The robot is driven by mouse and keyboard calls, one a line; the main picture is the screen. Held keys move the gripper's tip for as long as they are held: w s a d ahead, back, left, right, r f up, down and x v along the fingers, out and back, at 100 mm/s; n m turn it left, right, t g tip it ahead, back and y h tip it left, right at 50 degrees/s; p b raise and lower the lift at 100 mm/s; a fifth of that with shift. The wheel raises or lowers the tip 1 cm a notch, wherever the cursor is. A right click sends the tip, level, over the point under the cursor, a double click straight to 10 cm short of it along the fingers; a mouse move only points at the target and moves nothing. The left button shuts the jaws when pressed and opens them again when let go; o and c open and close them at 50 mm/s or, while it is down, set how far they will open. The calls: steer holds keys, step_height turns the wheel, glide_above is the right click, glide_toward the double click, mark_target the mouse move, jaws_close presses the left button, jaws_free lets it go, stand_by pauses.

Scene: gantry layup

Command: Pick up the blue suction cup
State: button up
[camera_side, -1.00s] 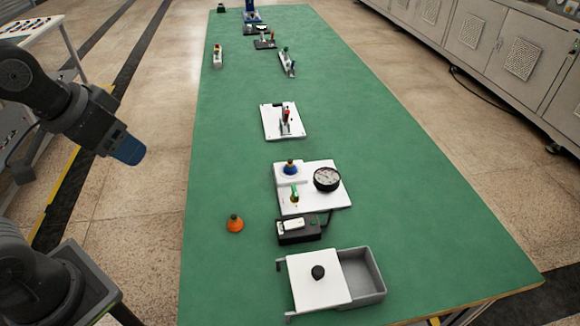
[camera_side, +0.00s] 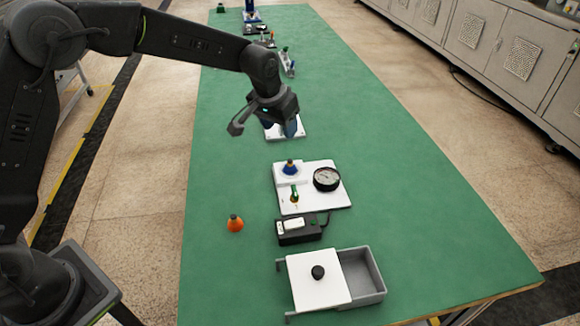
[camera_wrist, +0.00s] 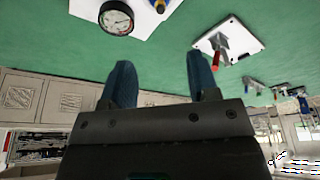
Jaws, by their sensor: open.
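The blue suction cup (camera_side: 290,168) stands upright on a raised white block of the white gauge board, with a dark and yellowish top. In the wrist view only a small blue and yellow part of it (camera_wrist: 159,6) shows at the top edge. My gripper (camera_side: 285,132) is above the table, behind and above the cup in the side view, apart from it. Its two blue fingers (camera_wrist: 163,75) are spread apart and empty in the wrist view.
A round gauge (camera_side: 326,179) and a green-handled valve (camera_side: 294,193) share the board. An orange suction cup (camera_side: 235,223) stands on the green table to the left. A black box (camera_side: 299,228) and a grey drawer unit (camera_side: 362,276) are nearer. A white plate with a red-handled clamp (camera_wrist: 230,45) lies beyond.

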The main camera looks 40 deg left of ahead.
glide_above(290, 160)
steer(key=s, duration=0.2)
steer(key=x, duration=0.2)
steer(key=s+x, duration=0.1)
steer(key=x, duration=0.2)
steer(key=s+x, duration=0.1)
steer(key=x, duration=0.2)
steer(key=shift+w+d+f, duration=0.1)
steer(key=shift+d+f, duration=0.05)
steer(key=shift+f, duration=0.25)
steer(key=shift+x, duration=2.9)
steer(key=shift+c, duration=0.3)
steer(key=c, duration=0.9)
steer(key=shift+o, duration=0.2)
